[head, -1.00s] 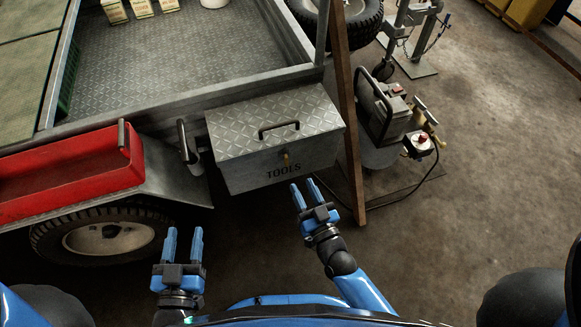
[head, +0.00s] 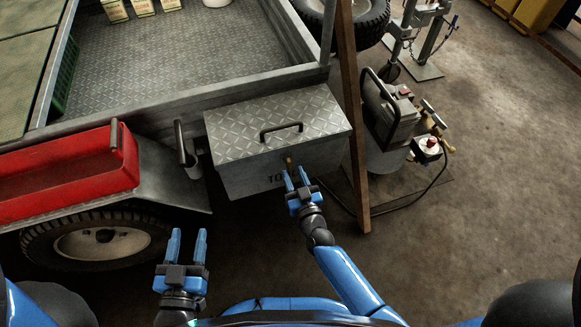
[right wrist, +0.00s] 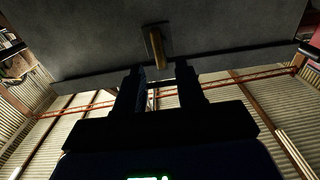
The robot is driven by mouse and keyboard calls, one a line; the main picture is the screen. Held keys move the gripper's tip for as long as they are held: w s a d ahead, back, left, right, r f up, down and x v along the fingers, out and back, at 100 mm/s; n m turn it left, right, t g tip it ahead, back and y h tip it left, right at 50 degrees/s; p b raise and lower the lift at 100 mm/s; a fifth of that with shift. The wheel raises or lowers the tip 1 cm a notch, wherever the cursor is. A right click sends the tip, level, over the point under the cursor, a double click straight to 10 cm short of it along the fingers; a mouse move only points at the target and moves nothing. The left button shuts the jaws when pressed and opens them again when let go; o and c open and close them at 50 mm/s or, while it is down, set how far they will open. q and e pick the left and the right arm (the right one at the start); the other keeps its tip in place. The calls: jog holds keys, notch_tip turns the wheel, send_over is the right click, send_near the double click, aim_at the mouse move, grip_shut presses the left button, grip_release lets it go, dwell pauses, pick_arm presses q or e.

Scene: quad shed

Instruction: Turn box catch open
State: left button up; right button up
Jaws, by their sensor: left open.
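The metal tool box (head: 265,145) has a diamond-plate lid with a black handle and a grey front lettered TOOLS, partly hidden by my right gripper. Its small brass catch (head: 288,162) is on the front, just under the lid. In the right wrist view the catch (right wrist: 157,48) hangs upright on its plate, just beyond the fingertips and roughly between them. My right gripper (head: 295,175) is open, with its tips just below the catch, not visibly gripping it. My left gripper (head: 187,235) is open and empty, low and left of the box.
A red tray (head: 70,178) sits on the trailer's fender above a wheel (head: 100,242). A brown wooden post (head: 352,120) stands close to the box's right side. A compressor (head: 390,125) with a hose stands beyond it. The floor at right is clear.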

aim_at(290, 164)
jog(key=shift+b+x, duration=0.4)
jog(key=shift+x, duration=1.55)
grip_shut()
